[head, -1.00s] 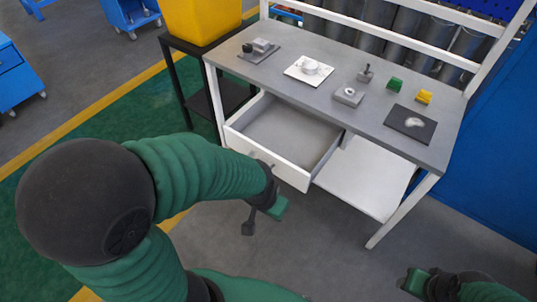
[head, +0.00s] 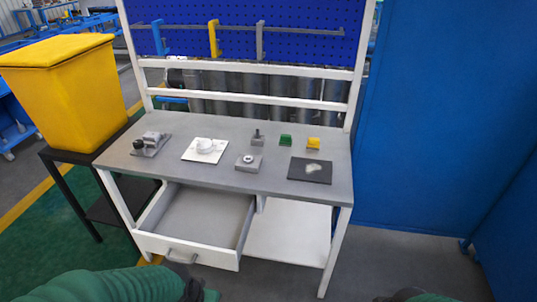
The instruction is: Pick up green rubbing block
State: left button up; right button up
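The green rubbing block (head: 285,140) sits on the grey workbench top (head: 230,185), toward the back right, just left of a yellow block (head: 313,144). My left arm comes in along the bottom left edge, below the open drawer. Only a small part of its gripper (head: 200,292) shows at the bottom edge, and its fingers cannot be made out. My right gripper (head: 410,295) barely shows at the bottom edge, right of the bench, and its fingers are not clear. Both grippers are well apart from the green block.
A dark pad (head: 310,171) with a pale patch lies in front of the blocks. A grey ringed block (head: 249,162), a white plate (head: 204,150) and a clamp-like fixture (head: 151,143) stand left. The drawer (head: 190,240) is open. A yellow bin (head: 65,85) stands left.

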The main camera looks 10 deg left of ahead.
aim_at(285, 140)
jog(key=i+l, duration=0.25)
jog(key=i, duration=0.15)
jog(key=i+l, duration=0.25)
jog(key=i, duration=0.15)
